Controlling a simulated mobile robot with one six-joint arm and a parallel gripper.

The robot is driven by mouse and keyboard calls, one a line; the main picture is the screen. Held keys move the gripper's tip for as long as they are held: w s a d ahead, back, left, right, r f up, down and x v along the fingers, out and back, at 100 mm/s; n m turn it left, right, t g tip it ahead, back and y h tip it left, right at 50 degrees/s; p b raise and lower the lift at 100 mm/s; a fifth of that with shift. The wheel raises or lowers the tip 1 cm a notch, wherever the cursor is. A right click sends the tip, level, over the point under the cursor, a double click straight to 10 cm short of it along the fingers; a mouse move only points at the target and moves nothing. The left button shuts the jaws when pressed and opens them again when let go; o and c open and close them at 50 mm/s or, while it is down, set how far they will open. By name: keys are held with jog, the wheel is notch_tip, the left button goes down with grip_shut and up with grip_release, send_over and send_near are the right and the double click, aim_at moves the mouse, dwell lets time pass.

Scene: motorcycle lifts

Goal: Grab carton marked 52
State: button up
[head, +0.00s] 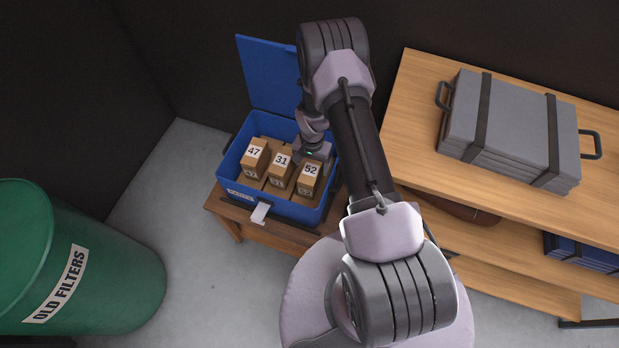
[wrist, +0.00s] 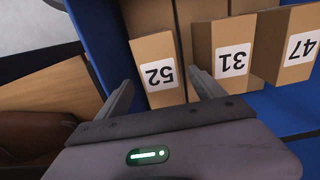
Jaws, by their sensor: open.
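The carton marked 52 (head: 309,176) stands at the right end of a row in an open blue box (head: 229,177). It also shows in the wrist view (wrist: 156,52), with its label facing me. My gripper (wrist: 160,95) is open in the wrist view. One finger is left of carton 52, over the box's edge, and the other is near the gap between cartons 52 and 31. I cannot tell whether the fingers reach down beside the carton. In the head view my gripper is just above and behind carton 52, partly hidden by my arm.
Carton 31 (head: 281,166) and carton 47 (head: 254,156) stand to the left in the same box. The box's raised blue lid (head: 268,75) is behind. A wooden shelf (head: 408,120) with a grey case (head: 510,125) is right. A green barrel (head: 100,265) stands left.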

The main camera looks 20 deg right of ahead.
jog(key=f+b, duration=0.1)
jog(key=f, duration=0.1)
jog(key=f+b, duration=0.1)
jog(key=f, duration=0.2)
jog(key=f+b, duration=0.1)
jog(key=f, duration=0.2)
jog(key=shift+s+a+f, duration=0.1)
jog(key=shift+s+a, duration=0.05)
jog(key=shift+a, duration=0.1)
jog(key=shift+c, duration=1.1)
jog(key=c, duration=1.5)
